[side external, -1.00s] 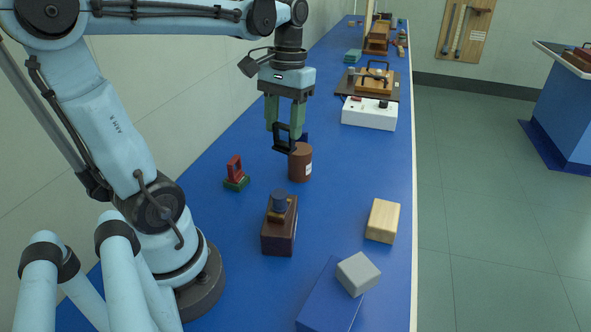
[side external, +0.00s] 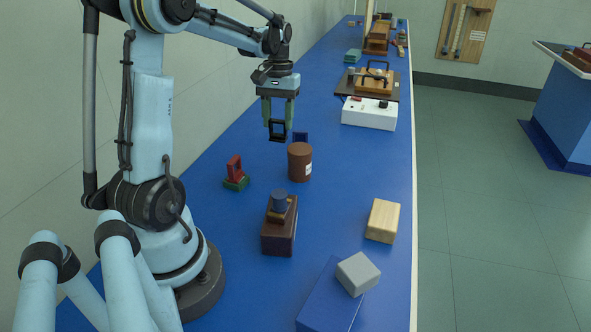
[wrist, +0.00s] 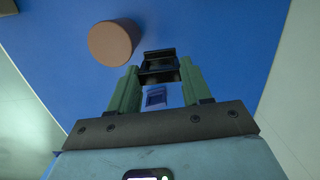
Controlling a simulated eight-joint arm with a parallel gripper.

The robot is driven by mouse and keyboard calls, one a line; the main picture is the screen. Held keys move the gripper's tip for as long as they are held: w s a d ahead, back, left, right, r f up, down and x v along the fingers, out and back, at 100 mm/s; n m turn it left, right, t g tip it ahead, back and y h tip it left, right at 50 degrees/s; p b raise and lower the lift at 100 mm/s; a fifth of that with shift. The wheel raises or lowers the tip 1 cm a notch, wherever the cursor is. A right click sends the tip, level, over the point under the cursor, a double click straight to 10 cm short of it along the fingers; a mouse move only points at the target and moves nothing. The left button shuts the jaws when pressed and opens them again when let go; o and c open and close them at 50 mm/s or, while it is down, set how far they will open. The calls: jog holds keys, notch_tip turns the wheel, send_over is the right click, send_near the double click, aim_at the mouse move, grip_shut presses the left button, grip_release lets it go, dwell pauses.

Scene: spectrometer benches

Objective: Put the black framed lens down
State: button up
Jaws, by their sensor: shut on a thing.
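The black framed lens (side external: 278,131) is a small square black frame, held in the air above the blue bench. My gripper (side external: 278,119) points down and is shut on it. In the wrist view the framed lens (wrist: 159,67) sits between the green fingers of my gripper (wrist: 157,78). The brown cylinder (side external: 300,163) stands to the right of and nearer than the held lens; it also shows in the wrist view (wrist: 111,44).
A red framed piece on a green base (side external: 235,173) stands at left. A dark brown block with a blue knob (side external: 279,235), a wooden block (side external: 382,221) and a grey block (side external: 358,273) stand nearer. A white box (side external: 368,114) is farther back. Bench (side external: 340,200) between them is clear.

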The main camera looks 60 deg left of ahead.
jog(key=s+a+f, duration=0.1)
jog(key=a+f, duration=0.2)
jog(key=a, duration=0.3)
jog(key=shift+s+f, duration=0.35)
jog(key=shift+f, duration=2.05)
jog(key=shift+f, duration=0.1)
jog(key=o, duration=1.1)
jog(key=shift+c, duration=0.2)
